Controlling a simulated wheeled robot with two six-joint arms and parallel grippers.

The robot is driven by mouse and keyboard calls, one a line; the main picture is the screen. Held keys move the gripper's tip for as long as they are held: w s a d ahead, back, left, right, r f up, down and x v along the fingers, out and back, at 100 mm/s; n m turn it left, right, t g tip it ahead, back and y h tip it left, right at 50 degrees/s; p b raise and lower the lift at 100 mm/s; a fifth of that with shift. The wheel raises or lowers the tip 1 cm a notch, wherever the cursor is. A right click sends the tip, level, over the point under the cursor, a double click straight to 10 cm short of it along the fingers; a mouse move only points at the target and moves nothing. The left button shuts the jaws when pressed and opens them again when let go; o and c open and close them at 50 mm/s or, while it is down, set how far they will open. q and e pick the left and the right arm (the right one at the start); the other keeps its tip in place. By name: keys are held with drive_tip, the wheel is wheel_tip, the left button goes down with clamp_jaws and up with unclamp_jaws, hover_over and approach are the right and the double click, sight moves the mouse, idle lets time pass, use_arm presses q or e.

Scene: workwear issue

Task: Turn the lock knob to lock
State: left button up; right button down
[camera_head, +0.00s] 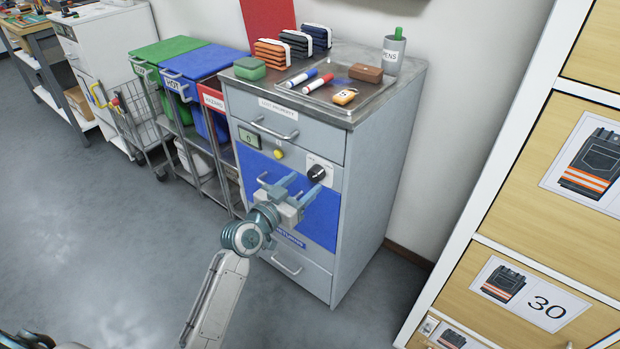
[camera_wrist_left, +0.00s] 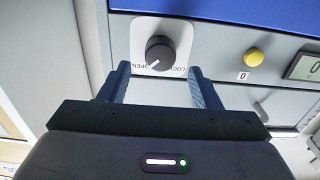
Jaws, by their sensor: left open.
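The lock knob (camera_head: 317,173) is a round black knob on a white plate, on the front of the grey cabinet (camera_head: 370,190). In the left wrist view the knob (camera_wrist_left: 160,52) carries a white mark towards its lower left. The words OPEN and LOCK are printed by it, partly hard to read. My left gripper (camera_head: 303,187) is in front of the cabinet, just below and left of the knob. Its fingers (camera_wrist_left: 160,70) are spread open and empty in the wrist view, with the knob ahead between them, apparently untouched. My right gripper does not show.
A yellow button (camera_head: 279,154) and a small display (camera_head: 249,138) are left of the knob. A blue drawer (camera_head: 318,218) lies below. Wooden drawers (camera_head: 500,270) stand at the right. Open floor lies left.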

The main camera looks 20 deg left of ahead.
sight(313, 176)
use_arm(q)
drive_tip(key=shift+x, duration=1.8)
drive_tip(key=c, duration=1)
